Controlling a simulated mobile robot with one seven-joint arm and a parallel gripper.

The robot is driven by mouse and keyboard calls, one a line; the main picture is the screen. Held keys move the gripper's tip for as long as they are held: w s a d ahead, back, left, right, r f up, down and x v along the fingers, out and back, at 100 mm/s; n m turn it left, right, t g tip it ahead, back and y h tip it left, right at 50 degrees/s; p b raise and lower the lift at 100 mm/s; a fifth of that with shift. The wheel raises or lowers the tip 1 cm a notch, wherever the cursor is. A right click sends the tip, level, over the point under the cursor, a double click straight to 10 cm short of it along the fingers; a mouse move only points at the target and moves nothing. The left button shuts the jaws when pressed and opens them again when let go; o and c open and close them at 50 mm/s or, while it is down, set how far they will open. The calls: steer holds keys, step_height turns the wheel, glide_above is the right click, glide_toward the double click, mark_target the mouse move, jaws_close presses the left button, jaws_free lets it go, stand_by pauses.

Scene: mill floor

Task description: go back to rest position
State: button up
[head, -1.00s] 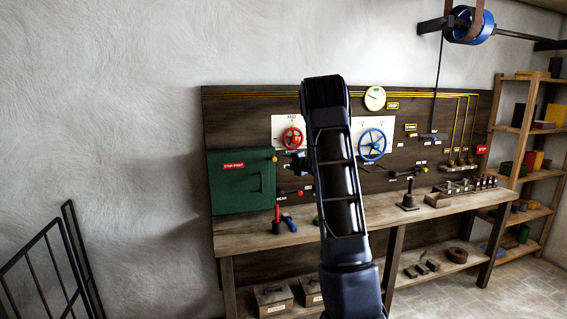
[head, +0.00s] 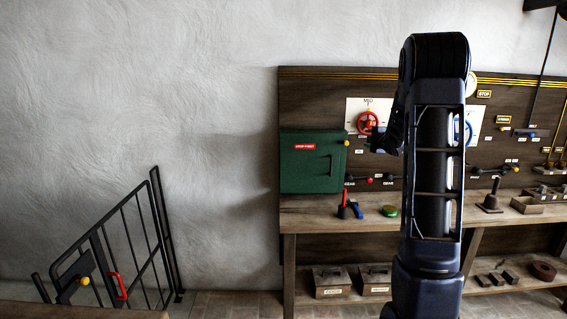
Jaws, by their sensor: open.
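My arm stands upright right of centre in the head view, folded over at its top. My gripper (head: 380,140) shows only in part as a dark shape at the arm's left side, in front of the board by the red handwheel (head: 367,122). Its jaws are open and no held object is visible. The arm hides part of the board and most of the blue handwheel (head: 468,131).
A dark wooden board stands behind a workbench (head: 335,213) with a green cabinet (head: 312,162), a red-handled tool, a green disc (head: 389,211) and metal blocks. Two boxes sit on the lower shelf. A black metal gate (head: 130,250) with a red handle stands at left.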

steer(key=s+a+r+m+g+h, duration=0.1)
steer(key=s+r+m+g+h, duration=0.3)
steer(key=s, duration=0.6)
steer(key=s+a+r+m+h, duration=0.1)
steer(key=s+m, duration=0.6)
steer(key=s, duration=0.3)
steer(key=s+a+f+m+g, duration=0.2)
steer(key=s+a, duration=0.1)
steer(key=s, duration=0.8)
steer(key=s+a+f+m+g+y, duration=0.1)
steer(key=s+a+f+m+g, duration=0.1)
steer(key=s, duration=0.9)
steer(key=s+a+f+m+g+y, duration=0.1)
steer(key=s+a+f+m+g, duration=0.2)
steer(key=s, duration=0.8)
steer(key=shift+a+f+m, duration=0.5)
steer(key=shift+a, duration=0.65)
